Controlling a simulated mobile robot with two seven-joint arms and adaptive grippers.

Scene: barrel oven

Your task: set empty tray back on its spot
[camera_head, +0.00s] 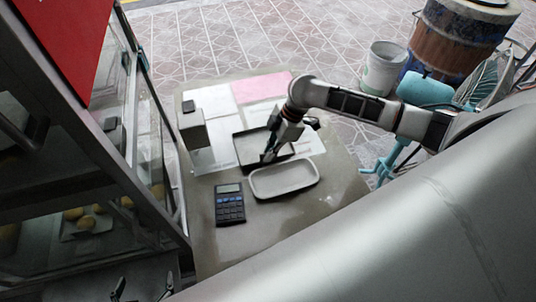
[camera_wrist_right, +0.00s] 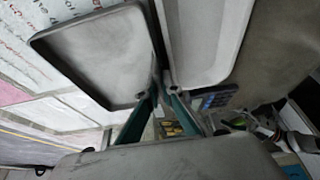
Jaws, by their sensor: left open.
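Two empty trays lie side by side on the table. The dark-rimmed tray (camera_head: 240,150) is the farther one; the pale, round-cornered tray (camera_head: 285,182) is nearer. In the right wrist view the grey tray (camera_wrist_right: 100,58) is on the left and the paler tray (camera_wrist_right: 205,40) on the right. My right gripper (camera_head: 268,156) points down at the near edge of the dark-rimmed tray, beside the pale one. Its teal fingers (camera_wrist_right: 158,85) are close together at the grey tray's rim; whether they grip it is unclear. My left gripper (camera_head: 142,292) is open and empty at the bottom left.
A calculator (camera_head: 230,204) lies left of the pale tray. A small box-shaped device (camera_head: 193,128) stands at the table's left. Papers (camera_head: 262,88) cover the back. A glass cabinet (camera_head: 150,150) with bread borders the left. The table's right front is clear.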

